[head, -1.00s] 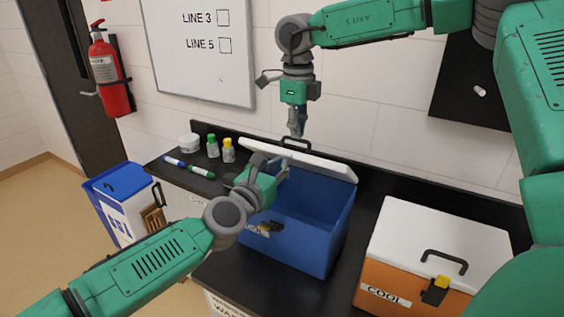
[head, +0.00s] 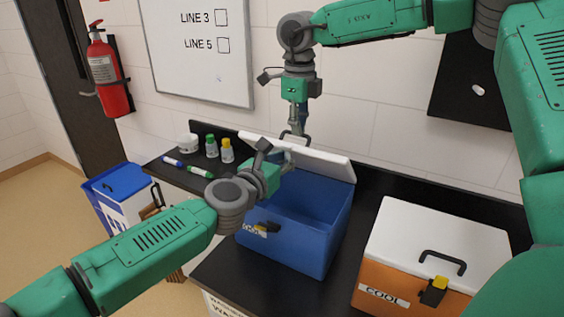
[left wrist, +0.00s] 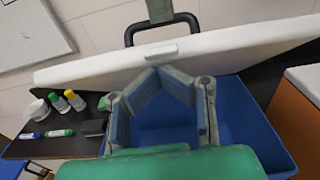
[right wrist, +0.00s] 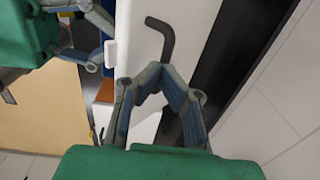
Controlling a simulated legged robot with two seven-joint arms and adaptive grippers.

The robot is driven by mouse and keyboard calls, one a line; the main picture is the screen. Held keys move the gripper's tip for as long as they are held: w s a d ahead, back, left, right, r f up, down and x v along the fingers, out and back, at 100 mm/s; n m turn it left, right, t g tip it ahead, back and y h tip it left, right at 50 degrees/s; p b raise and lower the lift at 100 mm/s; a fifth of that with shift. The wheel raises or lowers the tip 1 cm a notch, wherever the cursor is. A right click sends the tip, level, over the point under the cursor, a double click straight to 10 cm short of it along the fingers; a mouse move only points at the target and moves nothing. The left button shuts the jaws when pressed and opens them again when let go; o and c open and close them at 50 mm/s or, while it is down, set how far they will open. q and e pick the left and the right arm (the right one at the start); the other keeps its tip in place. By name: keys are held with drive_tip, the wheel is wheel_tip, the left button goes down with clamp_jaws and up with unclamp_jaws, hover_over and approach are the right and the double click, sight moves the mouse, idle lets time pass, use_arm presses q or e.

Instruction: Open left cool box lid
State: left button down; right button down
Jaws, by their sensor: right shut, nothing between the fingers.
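The left cool box (head: 297,240) is blue and stands on the black counter. Its white lid (head: 325,166) is up, tilted back at the rear, and the inside of the box shows. The lid's black handle (left wrist: 128,35) is on its far side. My left gripper (head: 285,163) is over the box, close to the lid's underside; in the left wrist view its fingertips (left wrist: 160,72) meet with nothing seen between them. My right gripper (head: 301,132) is behind the lid, pointing down by the handle; its fingertips (right wrist: 158,70) meet just below the handle (right wrist: 162,38) in the right wrist view.
An orange cool box (head: 395,283) with a closed white lid (head: 430,235) stands to the right. A wall with a whiteboard (head: 205,75) is close behind. A blue bin (head: 122,185) stands at left.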

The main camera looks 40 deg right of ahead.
drive_tip(key=shift+s+a+f, duration=0.3)
drive_tip(key=shift+a+f, duration=0.05)
drive_tip(key=shift+f, duration=0.15)
drive_tip(key=c, duration=1.6)
unclamp_jaws()
drive_tip(key=shift+w+a, duration=0.1)
drive_tip(key=shift+a, duration=0.05)
drive_tip(key=shift+c, duration=0.2)
